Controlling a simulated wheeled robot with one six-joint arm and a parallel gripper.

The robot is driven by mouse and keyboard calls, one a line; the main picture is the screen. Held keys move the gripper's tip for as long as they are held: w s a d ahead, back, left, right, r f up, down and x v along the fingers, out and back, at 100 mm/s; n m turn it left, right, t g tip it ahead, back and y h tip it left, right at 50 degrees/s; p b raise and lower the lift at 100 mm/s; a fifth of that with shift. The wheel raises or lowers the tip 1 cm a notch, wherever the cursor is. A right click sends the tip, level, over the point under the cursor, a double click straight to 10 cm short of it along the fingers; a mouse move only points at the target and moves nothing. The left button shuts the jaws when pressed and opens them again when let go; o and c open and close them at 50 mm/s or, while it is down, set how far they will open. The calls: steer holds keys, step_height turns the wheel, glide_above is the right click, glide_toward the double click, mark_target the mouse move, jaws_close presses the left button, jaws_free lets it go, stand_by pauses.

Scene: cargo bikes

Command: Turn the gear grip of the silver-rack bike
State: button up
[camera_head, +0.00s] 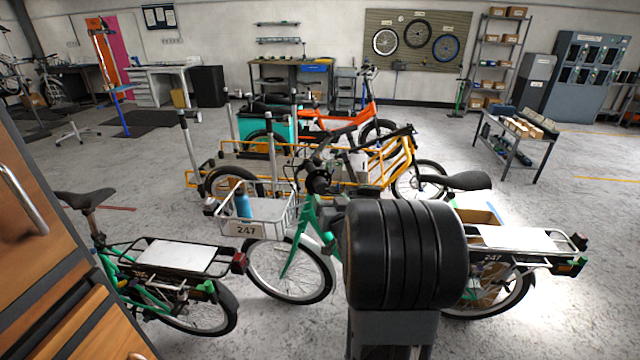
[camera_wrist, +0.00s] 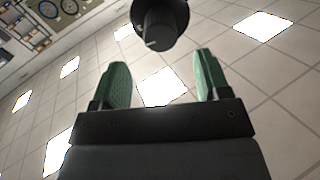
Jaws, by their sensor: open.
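A green bike with a silver wire front rack (camera_head: 254,215), marked 247, stands in the middle of the head view. Its handlebar (camera_head: 318,182) has dark grips. I cannot make out which one is the gear grip. Part of this bike is hidden behind my dark arm. In the wrist view my gripper (camera_wrist: 158,70) is open, its two green fingers apart with nothing between them. It points up towards the ceiling. In the head view the gripper itself does not show, so its distance from the handlebar cannot be told.
A blue bottle (camera_head: 243,204) stands in the front rack. Another green bike with a rear carrier (camera_head: 178,256) stands at left, beside a wooden cabinet (camera_head: 50,300). Yellow and orange cargo bikes (camera_head: 372,112) stand behind. A dark round object (camera_wrist: 160,22) shows above the fingers.

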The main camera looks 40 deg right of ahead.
mark_target(322, 188)
steer(key=p+x, duration=0.1)
steer(key=x, duration=0.8)
steer(key=shift+w+d+p, duration=0.1)
steer(key=shift+w+p, duration=0.25)
steer(key=shift+c, duration=0.4)
steer(key=c, duration=0.8)
steer(key=shift+c, duration=0.2)
